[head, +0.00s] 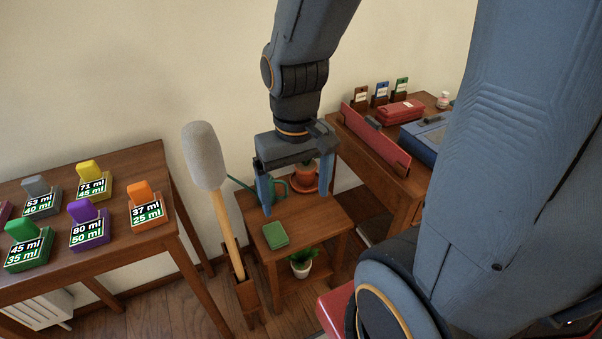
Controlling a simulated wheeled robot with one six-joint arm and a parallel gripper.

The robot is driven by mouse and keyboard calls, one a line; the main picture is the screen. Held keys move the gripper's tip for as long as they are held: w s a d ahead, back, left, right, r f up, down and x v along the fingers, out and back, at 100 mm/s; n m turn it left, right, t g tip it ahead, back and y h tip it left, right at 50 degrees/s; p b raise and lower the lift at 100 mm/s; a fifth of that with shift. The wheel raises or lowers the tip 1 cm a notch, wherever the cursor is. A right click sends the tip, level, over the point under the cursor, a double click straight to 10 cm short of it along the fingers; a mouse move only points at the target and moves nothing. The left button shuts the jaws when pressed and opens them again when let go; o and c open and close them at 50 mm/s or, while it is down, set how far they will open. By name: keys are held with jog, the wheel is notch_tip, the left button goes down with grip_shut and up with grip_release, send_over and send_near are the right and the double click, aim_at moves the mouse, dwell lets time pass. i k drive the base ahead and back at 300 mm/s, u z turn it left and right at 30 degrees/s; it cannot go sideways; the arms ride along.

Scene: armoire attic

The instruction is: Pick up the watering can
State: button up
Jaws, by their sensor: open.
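The teal watering can (280,188) stands at the back of a small wooden side table (318,223). Its thin spout points to the left, and my gripper hides part of its body. My gripper (296,198) points down in front of and above the can. Its fingers are apart with nothing held between them. From this one view I cannot tell the exact gap between the fingers and the can.
A potted plant on a saucer (303,187) stands close right of the can. A green box (275,235) lies at the table's front. A lower plant (302,263) sits beneath. Desks flank both sides.

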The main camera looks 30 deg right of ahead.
aim_at(272, 182)
jog(key=z, duration=2.3)
jog(key=k, duration=1)
jog(key=u, duration=1.1)
jog(key=i, duration=0.5)
jog(key=u, duration=0.05)
